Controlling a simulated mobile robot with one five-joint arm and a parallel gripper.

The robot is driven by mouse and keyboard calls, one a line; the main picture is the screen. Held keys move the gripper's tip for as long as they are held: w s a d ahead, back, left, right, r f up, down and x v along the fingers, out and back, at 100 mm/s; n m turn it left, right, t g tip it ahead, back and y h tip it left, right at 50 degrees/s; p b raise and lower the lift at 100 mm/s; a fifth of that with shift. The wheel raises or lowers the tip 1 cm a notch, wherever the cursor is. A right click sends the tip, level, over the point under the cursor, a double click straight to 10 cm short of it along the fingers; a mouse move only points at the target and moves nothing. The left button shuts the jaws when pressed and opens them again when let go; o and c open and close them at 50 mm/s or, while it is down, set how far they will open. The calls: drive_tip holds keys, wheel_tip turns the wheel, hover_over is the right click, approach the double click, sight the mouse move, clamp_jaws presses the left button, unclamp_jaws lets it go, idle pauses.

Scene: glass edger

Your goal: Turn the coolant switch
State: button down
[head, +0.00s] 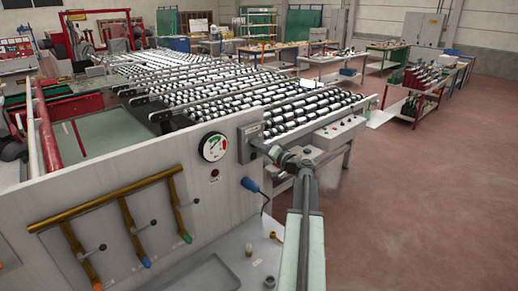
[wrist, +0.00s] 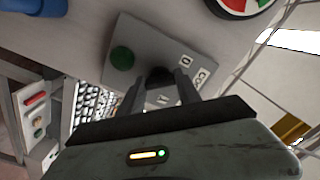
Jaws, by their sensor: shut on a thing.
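The coolant switch is a black knob (wrist: 160,76) on a grey plate (wrist: 124,85), seen in the wrist view. A round green button (wrist: 122,58) and small white lettered labels are on the same plate. The plate (head: 246,146) shows in the head view on the upper right end of the light panel. My gripper (wrist: 160,84) has its two dark fingers on either side of the knob and is shut on it. In the head view my gripper (head: 262,148) is against the plate and hides the knob. The knob's exact angle is hard to tell.
A round gauge (head: 213,147) sits just left of the plate. A blue plug (head: 250,184) with a cable is below it. Brass pipes (head: 128,212) with valves stick out at the left. A roller conveyor (head: 215,95) lies behind the panel. Open floor (head: 440,190) is at right.

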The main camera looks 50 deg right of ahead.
drive_tip(key=shift+w+d+r+m, duration=0.1)
drive_tip(key=shift+m, duration=3.8)
drive_tip(key=shift+d+r+m, duration=0.1)
drive_tip(key=shift+m, duration=3.8)
drive_tip(key=c, duration=0.8)
unclamp_jaws()
drive_tip(key=shift+f, duration=0.15)
drive_tip(key=shift+c, duration=0.2)
drive_tip(key=shift+a, duration=0.1)
